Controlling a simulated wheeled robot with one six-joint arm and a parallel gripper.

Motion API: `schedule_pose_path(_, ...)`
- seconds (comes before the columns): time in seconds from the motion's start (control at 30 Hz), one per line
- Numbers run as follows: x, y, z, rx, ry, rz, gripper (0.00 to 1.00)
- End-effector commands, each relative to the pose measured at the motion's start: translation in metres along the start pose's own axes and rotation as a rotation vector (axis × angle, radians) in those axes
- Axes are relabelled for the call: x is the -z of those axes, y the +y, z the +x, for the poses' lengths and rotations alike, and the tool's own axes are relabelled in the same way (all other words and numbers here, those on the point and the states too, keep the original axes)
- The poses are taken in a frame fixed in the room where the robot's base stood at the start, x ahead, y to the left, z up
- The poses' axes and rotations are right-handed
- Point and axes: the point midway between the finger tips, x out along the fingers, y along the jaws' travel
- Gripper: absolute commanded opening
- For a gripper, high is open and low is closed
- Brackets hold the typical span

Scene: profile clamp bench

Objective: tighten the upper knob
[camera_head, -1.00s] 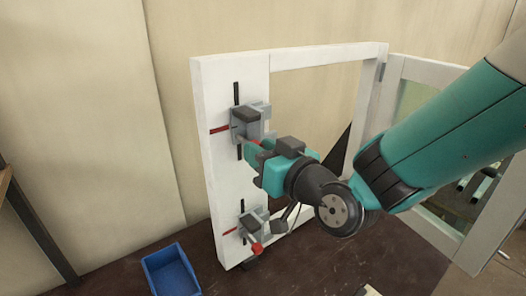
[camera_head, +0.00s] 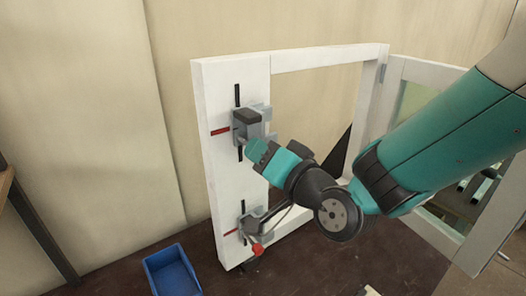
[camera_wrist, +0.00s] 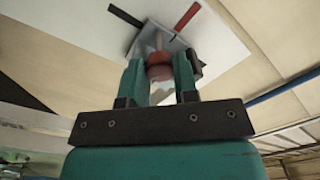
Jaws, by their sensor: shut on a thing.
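The upper clamp (camera_head: 247,124) is a grey block with a dark top on the left post of the white frame (camera_head: 218,170). Its red knob (camera_wrist: 159,70) shows in the wrist view between the two teal fingers of my gripper (camera_wrist: 160,80). My gripper is shut on this knob, and in the head view (camera_head: 256,148) it reaches the clamp from the lower right and hides the knob. The lower clamp (camera_head: 250,217) sits further down the same post, with its red knob (camera_head: 257,249) hanging free. Black and red marks lie on the post beside each clamp.
A blue bin (camera_head: 172,272) stands on the dark bench (camera_head: 330,262) at the lower left. A hinged panel (camera_head: 412,72) stands open to the right of the frame, behind my arm. The bench front is mostly clear.

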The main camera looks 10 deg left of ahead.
Motion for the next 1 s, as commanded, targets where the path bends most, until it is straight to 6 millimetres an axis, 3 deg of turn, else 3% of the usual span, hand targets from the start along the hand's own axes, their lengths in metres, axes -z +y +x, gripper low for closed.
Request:
schedule_pose_path(0.33, -0.0005, 0.0, -0.0005, -0.001, 0.002, 0.125, 0.04)
schedule_pose_path(0.83, -0.0008, 0.0003, -0.0005, -0.001, 0.003, 0.14, 0.04)
schedule_pose_path(0.87, -0.0008, 0.0004, -0.0005, -0.001, 0.003, 0.14, 0.35)
schedule_pose_path(0.93, -0.0007, 0.0003, -0.0004, -0.001, 0.003, 0.14, 0.51)
schedule_pose_path(1.0, -0.0006, 0.0002, -0.0003, 0.0, 0.003, 0.14, 0.54)
